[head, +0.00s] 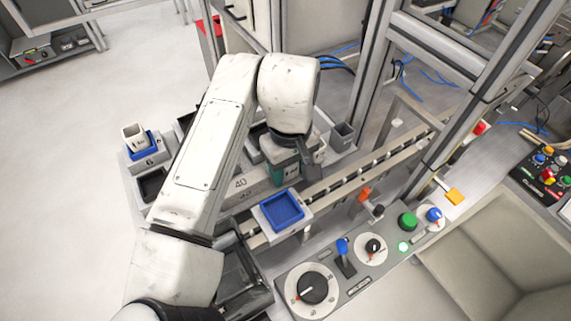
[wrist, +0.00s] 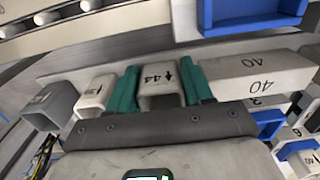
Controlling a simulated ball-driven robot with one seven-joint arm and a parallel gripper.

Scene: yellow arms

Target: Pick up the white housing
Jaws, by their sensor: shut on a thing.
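A white housing (wrist: 158,97) marked 44 with an arrow sits between the two teal fingers of my gripper (wrist: 160,78) in the wrist view. The fingers are shut on its two sides, and its hollow open end faces the camera. In the head view my gripper (head: 286,168) points down beside the conveyor, and my wrist hides most of the held housing. A second white housing (wrist: 93,93) stands just left of the fingers in the wrist view. Another white housing (head: 134,136) stands at the left in the head view. I cannot tell whether the held housing is raised.
A grey housing (head: 343,136) stands to the right of my gripper. A blue tray (head: 282,208) lies in front of it, near the roller conveyor (head: 345,178). A pale block marked 40 (wrist: 262,72) is close to the right finger. A control panel (head: 345,262) is in front.

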